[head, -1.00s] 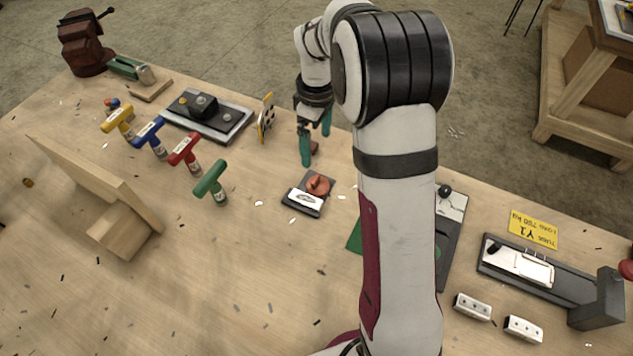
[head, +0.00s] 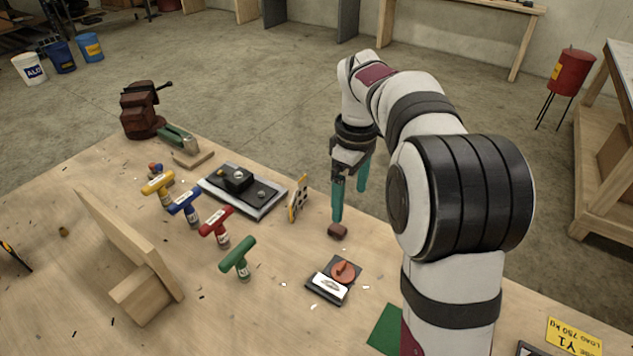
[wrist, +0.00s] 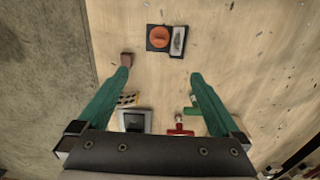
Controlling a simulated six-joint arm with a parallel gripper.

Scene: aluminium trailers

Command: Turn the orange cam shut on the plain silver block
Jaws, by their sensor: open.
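The orange cam (head: 344,271) is a round knob with a raised grip on a dark base plate. The silver block (head: 328,288), light-topped, sits beside it on the same plate. Both also show in the wrist view, the cam (wrist: 158,36) left of the block (wrist: 178,41). My gripper (head: 350,205) has green fingers and is open and empty. It is above the bench, behind the cam in the head view. In the wrist view its fingertips (wrist: 160,76) are wide apart, with the cam beyond them. Nothing covers the cam.
A small brown block (head: 337,231) appears just below one fingertip. A checkered upright plate (head: 298,199) and a dark fixture (head: 240,190) stand to the left. Several T-handled tools, including a green one (head: 238,259), stand nearby. Bare bench surrounds the cam's plate.

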